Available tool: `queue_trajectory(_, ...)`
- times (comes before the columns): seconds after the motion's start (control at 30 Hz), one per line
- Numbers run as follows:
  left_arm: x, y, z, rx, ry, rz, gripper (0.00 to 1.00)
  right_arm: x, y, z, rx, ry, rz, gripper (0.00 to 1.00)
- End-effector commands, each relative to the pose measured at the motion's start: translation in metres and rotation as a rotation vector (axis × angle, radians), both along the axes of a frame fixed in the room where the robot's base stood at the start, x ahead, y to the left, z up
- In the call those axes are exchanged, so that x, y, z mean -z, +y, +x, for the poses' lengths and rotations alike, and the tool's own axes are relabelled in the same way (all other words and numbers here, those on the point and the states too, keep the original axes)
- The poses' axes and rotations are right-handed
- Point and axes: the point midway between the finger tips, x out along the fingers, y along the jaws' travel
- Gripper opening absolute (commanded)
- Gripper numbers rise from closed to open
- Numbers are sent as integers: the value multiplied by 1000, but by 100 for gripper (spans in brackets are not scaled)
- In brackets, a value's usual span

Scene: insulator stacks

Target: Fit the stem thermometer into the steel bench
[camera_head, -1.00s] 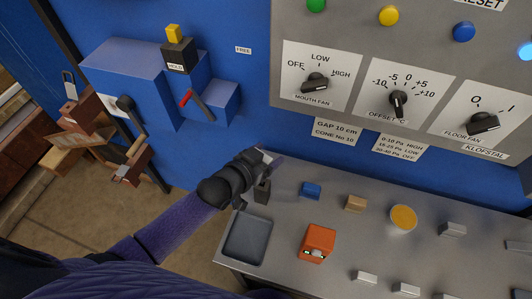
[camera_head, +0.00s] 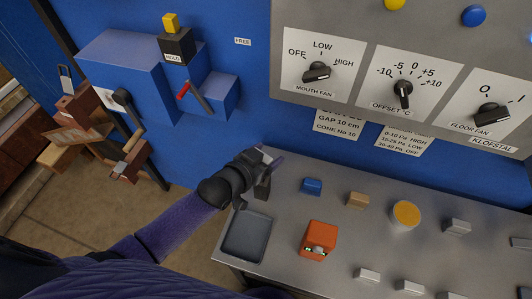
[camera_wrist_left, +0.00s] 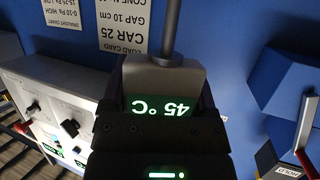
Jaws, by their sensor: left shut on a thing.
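The stem thermometer (camera_wrist_left: 162,78) is in my left gripper. The left wrist view shows its grey head, its lit green display reading 45 °C upside down, and its grey stem (camera_wrist_left: 171,28) running to the top edge. My left gripper (camera_head: 268,168) is shut on the head. In the head view it is over the back left part of the steel bench (camera_head: 283,213), near the blue wall. A dark grey piece (camera_head: 262,187) shows at the gripper; I cannot tell whether it is the thermometer's head. The stem's tip is hidden. My right gripper is not in view.
A dark tray (camera_head: 247,236), an orange device (camera_head: 319,240), a blue block (camera_head: 312,186), a tan block (camera_head: 358,200), a yellow-topped cup (camera_head: 405,214) and several grey blocks stand on the bench. A control panel (camera_head: 355,100) overhangs behind. A lever box (camera_head: 210,92) juts out at left.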

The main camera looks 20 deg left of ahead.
Motion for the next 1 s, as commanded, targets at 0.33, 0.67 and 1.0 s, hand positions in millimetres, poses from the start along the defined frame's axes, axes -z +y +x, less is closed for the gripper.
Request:
queue_trajectory(0.33, 10, 0, 0, 0, 0, 0, 15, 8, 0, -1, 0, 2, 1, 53)
queue_trajectory(0.67, 18, 0, 0, 0, 1, 0, 15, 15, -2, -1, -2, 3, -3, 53)
queue_trajectory(1.0, 27, 0, 0, 0, 0, 0, 15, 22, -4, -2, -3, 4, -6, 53)
